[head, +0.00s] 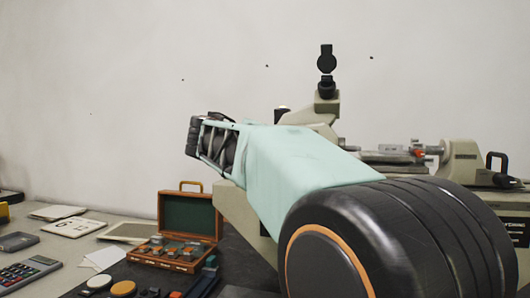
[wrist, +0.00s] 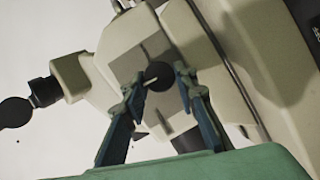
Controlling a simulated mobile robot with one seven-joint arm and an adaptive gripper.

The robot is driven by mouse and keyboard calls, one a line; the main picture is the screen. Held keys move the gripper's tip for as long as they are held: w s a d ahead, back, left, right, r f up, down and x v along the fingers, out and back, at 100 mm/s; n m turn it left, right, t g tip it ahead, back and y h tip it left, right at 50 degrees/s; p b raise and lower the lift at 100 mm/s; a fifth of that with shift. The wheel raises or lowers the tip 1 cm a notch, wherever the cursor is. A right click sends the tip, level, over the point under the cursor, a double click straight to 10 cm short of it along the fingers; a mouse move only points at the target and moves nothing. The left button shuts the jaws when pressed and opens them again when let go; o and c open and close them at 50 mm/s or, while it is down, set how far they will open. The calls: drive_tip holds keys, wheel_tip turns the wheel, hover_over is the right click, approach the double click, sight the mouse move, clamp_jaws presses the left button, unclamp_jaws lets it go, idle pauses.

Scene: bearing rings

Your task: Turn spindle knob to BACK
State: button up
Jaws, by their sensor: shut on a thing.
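The spindle knob (wrist: 158,75) is a round black knob with a pale pointer line, on the beige headstock of the machine (wrist: 240,50) in the wrist view. The pale line runs from the knob's middle toward the left and slightly down. My gripper (wrist: 158,82) has one blue-grey finger on each side of the knob and is shut on it. No position lettering is readable around the knob.
In the head view a wooden case (head: 186,216) with green lining stands open at the machine's left, with small parts inside. A calculator (head: 28,270), cards (head: 75,227) and round pieces (head: 123,289) lie on the bench. A black eyepiece-like part (wrist: 30,100) juts left from the machine.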

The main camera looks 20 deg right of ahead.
drive_tip(key=shift+n+h, duration=0.4)
drive_tip(key=shift+n, duration=0.1)
idle(0.3)
drive_tip(key=o, duration=1.2)
drive_tip(key=shift+c, duration=0.2)
